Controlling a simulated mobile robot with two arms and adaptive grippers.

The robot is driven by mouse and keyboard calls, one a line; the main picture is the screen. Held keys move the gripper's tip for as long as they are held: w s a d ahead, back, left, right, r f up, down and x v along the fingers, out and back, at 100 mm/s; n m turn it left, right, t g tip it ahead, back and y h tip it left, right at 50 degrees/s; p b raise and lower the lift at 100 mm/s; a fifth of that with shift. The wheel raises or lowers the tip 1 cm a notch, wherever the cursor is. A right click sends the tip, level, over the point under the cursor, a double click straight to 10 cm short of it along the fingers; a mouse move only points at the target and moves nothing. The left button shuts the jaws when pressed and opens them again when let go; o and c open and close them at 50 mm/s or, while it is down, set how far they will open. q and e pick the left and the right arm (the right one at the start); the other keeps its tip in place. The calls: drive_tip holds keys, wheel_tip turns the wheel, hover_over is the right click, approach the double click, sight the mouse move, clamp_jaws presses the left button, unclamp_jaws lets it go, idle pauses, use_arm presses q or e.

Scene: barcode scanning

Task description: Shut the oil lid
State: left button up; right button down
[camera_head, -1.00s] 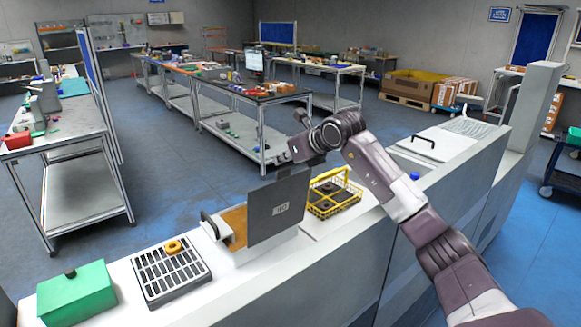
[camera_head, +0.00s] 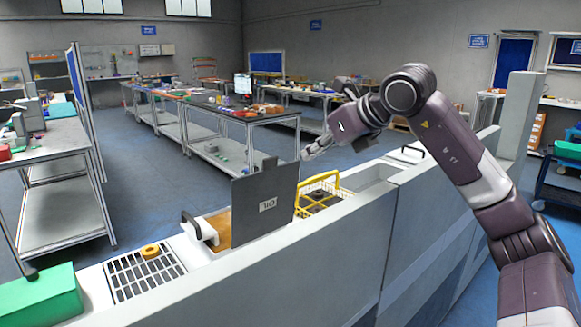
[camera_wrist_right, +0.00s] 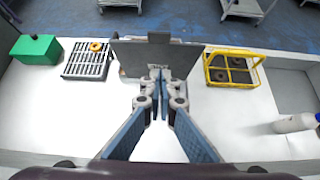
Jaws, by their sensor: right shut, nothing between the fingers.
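The oil lid (camera_head: 265,203) is a dark grey plate marked OIL, standing upright at the right side of an open bin with a brown inside (camera_head: 218,230). My right gripper (camera_head: 308,154) is shut and empty, to the right of the lid's top. In the right wrist view its closed fingertips (camera_wrist_right: 160,72) point at the lid; I cannot tell whether they touch it. My left gripper is not in view.
A yellow wire basket (camera_head: 320,192) with dark round parts stands right of the lid. A slotted tray (camera_head: 142,276) with a yellow ring and a green box (camera_head: 42,300) stand on the left. A white bottle (camera_wrist_right: 295,123) lies at the right in the wrist view.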

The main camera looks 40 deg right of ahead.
drive_tip(key=p, duration=0.2)
approach(272, 165)
wheel_tip(272, 165, down, 4)
drive_tip(key=w, duration=0.2)
drive_tip(key=p, duration=0.1)
drive_tip(key=w, duration=0.1)
drive_tip(key=shift+w+a+r+p, duration=0.15)
drive_tip(key=shift+w+r+p, duration=0.1)
drive_tip(key=shift+w+p, duration=0.15)
drive_tip(key=shift+w, duration=0.55)
